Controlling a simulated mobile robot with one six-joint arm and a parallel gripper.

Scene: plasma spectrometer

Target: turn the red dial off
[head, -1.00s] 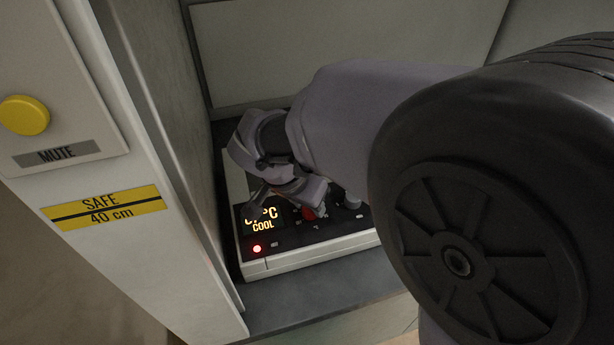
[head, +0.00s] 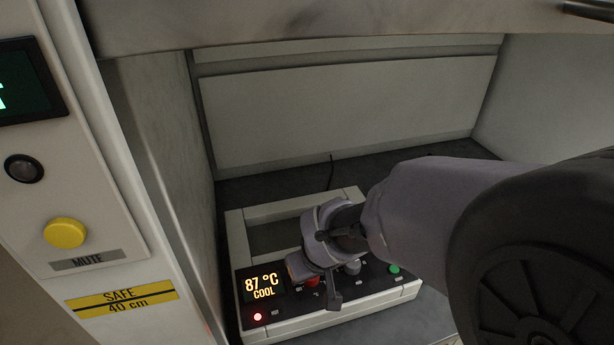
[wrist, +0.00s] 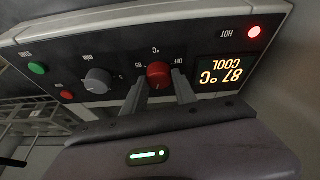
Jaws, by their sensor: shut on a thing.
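The red dial (wrist: 158,73) is on the dark front panel of a low white device, partly visible in the head view (head: 313,281). My gripper (wrist: 160,92) is shut on the red dial, with one finger on each side of it in the wrist view. OFF and 95 are printed beside the dial. I cannot clearly tell where its mark points. The display (wrist: 222,75) next to it reads 87 °C COOL. The red HOT light (wrist: 254,31) is lit.
A grey knob (wrist: 98,80) and a green button (wrist: 38,68) share the panel. The device (head: 237,240) stands in a recess with a wall close on its left. On that side are a yellow MUTE button (head: 64,233) and a SAFE 40 cm label (head: 122,298).

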